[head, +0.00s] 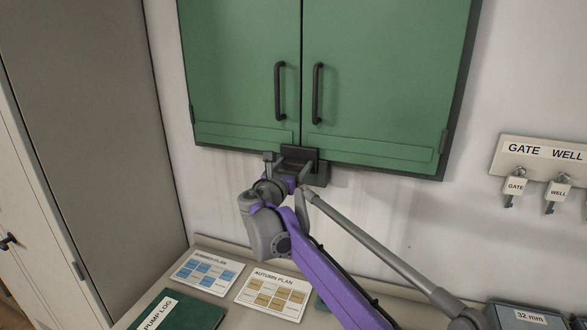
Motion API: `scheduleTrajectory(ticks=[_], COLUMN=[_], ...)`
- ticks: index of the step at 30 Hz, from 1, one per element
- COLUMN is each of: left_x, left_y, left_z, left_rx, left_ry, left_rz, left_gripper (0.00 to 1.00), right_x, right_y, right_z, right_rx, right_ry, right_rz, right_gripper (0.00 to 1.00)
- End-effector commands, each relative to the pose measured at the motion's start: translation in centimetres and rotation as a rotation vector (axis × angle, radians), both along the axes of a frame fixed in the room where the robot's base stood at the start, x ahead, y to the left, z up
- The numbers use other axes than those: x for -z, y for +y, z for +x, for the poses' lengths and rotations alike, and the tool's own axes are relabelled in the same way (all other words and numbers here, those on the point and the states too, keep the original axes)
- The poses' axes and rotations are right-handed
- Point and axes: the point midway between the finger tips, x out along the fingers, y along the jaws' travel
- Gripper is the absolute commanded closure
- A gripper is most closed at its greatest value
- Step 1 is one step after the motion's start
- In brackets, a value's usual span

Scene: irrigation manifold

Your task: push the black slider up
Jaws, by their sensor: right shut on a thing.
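A black slider (315,155) shows at the bottom edge of the green cabinet (360,60), where its two doors meet. It is small and partly hidden by my gripper. My right gripper (290,158) comes up from below, with its purple and grey arm reaching in from the lower right. It is at the slider and shut on it, though the fingertips are hard to make out against the dark part. My left gripper is not in view.
The cabinet has two black handles (280,91). A key rack with tagged keys (515,187) hangs at right. Below, a counter holds the Summer Plan card (208,272), the Autumn Plan card (273,294), a green Pump Log book (180,313) and a 32 mm box (530,317).

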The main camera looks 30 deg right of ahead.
Motion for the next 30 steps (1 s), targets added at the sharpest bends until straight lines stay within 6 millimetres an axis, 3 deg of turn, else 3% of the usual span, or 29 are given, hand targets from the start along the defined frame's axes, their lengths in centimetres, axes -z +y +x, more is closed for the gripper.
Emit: scheduleTrajectory(ticks=[1,3,13,24,30], left_x=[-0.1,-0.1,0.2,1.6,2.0], left_y=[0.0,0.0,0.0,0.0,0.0], left_z=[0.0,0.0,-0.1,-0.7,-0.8], left_rx=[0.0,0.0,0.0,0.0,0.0], left_ry=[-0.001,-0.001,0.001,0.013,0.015], left_rz=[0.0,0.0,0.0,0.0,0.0], left_gripper=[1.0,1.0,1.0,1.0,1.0], right_x=[-0.3,-0.3,-0.1,0.0,-0.1], right_y=[0.0,0.0,0.6,6.0,7.9], right_z=[0.0,0.0,-0.5,-5.0,-6.7], right_rx=[0.0,0.0,-0.001,-0.004,-0.002], right_ry=[0.001,0.001,0.001,0.002,0.001], right_rz=[-0.007,-0.006,-0.003,-0.004,-0.005], right_gripper=[0.09,0.0,0.0,0.0,0.0])
